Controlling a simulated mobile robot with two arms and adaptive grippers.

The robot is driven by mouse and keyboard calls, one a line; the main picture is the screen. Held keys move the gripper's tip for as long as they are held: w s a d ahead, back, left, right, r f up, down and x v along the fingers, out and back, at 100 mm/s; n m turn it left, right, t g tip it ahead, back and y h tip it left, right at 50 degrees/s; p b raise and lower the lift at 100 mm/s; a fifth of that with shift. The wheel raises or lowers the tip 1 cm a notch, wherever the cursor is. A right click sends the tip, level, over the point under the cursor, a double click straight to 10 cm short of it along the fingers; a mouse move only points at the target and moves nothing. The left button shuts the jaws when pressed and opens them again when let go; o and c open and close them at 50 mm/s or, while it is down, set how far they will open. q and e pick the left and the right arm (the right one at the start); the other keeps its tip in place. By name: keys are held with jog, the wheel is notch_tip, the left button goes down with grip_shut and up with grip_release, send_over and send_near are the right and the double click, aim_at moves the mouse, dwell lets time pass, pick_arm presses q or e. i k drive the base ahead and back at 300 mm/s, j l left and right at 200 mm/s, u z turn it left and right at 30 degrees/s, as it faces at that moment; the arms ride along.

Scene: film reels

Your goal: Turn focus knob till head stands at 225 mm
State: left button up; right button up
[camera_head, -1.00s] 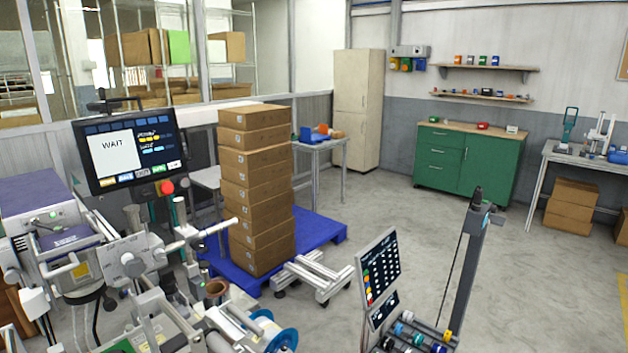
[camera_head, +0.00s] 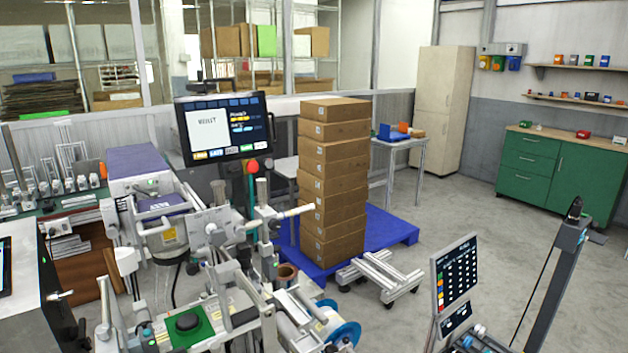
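A grey and white machine (camera_head: 160,228) with several arms, rollers and knobs fills the left foreground. A round grey knob (camera_head: 211,228) sits on its front, and a black round knob (camera_head: 187,322) sits on a green plate lower down. I cannot tell whether either is the focus knob. A dark upright column (camera_head: 560,262) rises at the lower right; I cannot tell whether it carries the head. No 225 mm scale reading is legible. Neither of my grippers can be made out in the head view.
A screen (camera_head: 224,127) stands above the machine. Stacked cardboard boxes (camera_head: 335,185) stand on a blue pallet (camera_head: 392,226). A tilted control panel (camera_head: 455,275) stands at the lower right. A green cabinet (camera_head: 590,180) is at the far right.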

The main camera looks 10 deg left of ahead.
aim_at(217, 237)
jog(key=u, duration=1.25)
jog(key=i+l+u, duration=0.2)
jog(key=l, duration=0.25)
jog(key=l+u, duration=0.15)
jog(key=l, duration=0.25)
jog(key=i+l, duration=0.1)
jog(key=l, duration=0.25)
jog(key=i+l, duration=0.1)
jog(key=l, duration=0.25)
jog(key=i+l, duration=0.1)
jog(key=l, duration=0.3)
